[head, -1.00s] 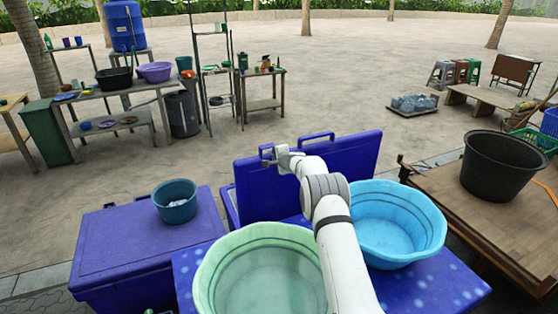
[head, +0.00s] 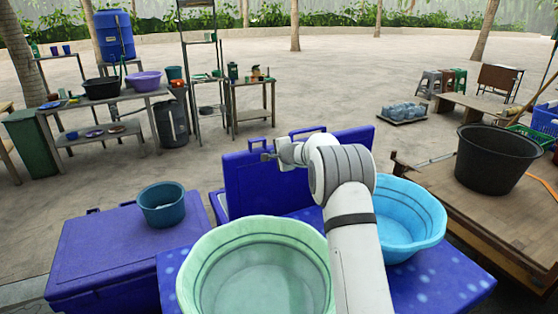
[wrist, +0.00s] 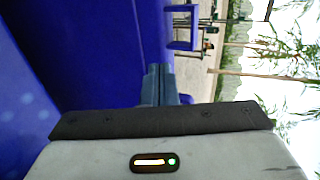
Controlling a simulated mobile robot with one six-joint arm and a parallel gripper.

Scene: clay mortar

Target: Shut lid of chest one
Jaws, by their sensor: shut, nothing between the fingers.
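An open blue chest stands behind the basins, its blue lid (head: 245,190) raised nearly upright; its inside is mostly hidden by my arm and the basins. Two handles (head: 309,130) stick up along the lid's top edge, and one handle (wrist: 184,28) shows in the wrist view. My gripper (head: 267,155) is at the upper left part of the lid, near the left handle. In the wrist view my gripper (wrist: 160,82) is shut and empty, close beside the lid's blue face (wrist: 100,50). I cannot tell whether it touches the lid.
A second blue chest (head: 110,250) at left is closed, with a teal bucket (head: 162,204) on its lid. A green basin (head: 260,270) and a light blue basin (head: 405,215) stand in front. A black tub (head: 495,160) is on a wooden platform at right. Open ground lies behind.

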